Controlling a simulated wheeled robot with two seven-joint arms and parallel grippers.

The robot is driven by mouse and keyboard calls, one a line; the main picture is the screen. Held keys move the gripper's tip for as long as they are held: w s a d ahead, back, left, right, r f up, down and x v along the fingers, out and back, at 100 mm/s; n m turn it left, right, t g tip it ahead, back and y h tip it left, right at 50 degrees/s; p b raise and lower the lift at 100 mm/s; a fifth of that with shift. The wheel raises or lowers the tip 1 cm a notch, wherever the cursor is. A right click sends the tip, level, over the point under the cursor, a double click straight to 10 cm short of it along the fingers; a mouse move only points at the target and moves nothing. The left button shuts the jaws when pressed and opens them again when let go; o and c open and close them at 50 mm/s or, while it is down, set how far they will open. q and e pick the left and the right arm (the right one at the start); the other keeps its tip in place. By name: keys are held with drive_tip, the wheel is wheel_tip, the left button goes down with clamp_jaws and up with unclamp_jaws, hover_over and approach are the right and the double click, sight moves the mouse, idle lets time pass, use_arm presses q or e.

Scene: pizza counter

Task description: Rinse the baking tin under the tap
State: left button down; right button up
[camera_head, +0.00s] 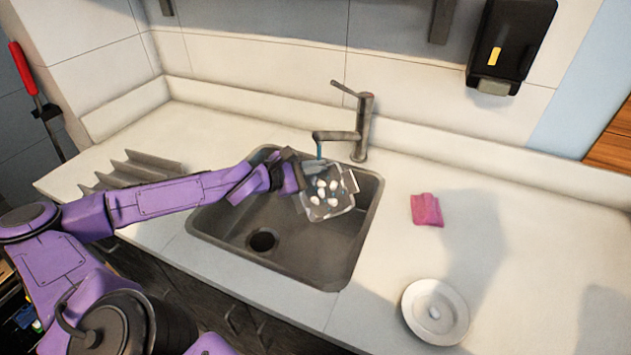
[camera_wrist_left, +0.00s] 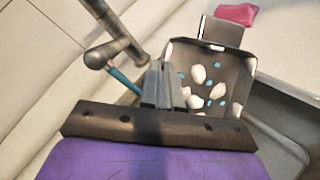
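Where the stream lands is hidden by the gripper. My right gripper is out of view.
The sink (camera_head: 290,262) is a grey basin with a dark drain (camera_head: 263,240). A ribbed drainer (camera_head: 130,170) is at left. A pink cloth (camera_head: 427,210) and a white plate (camera_head: 418,309) lie on the right counter. A black dispenser (camera_head: 512,40) hangs on the wall.

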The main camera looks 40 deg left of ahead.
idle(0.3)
use_arm(q)
drive_tip(key=shift+s+d+r, duration=0.1)
drive_tip(key=w+a+f, duration=0.3)
drive_tip(key=w+a, duration=0.5)
drive_tip(key=shift+w+a+f+p, duration=0.2)
drive_tip(key=shift+w+f+p, duration=0.15)
drive_tip(key=shift+w+f, duration=0.05)
drive_tip(key=shift+s+d, duration=0.1)
idle(0.9)
drive_tip(key=shift+s+d+r, duration=0.5)
drive_tip(key=shift+s+d, duration=0.65)
drive_tip(key=shift+s, duration=0.05)
drive_tip(key=shift+s+d+r, duration=0.5)
drive_tip(key=shift+s+d, duration=0.6)
drive_tip(key=shift+s, duration=0.05)
drive_tip(key=shift+s+d+r, duration=0.5)
drive_tip(key=shift+s+d, duration=0.65)
drive_tip(key=shift+s, duration=0.05)
drive_tip(key=shift+r, duration=0.1)
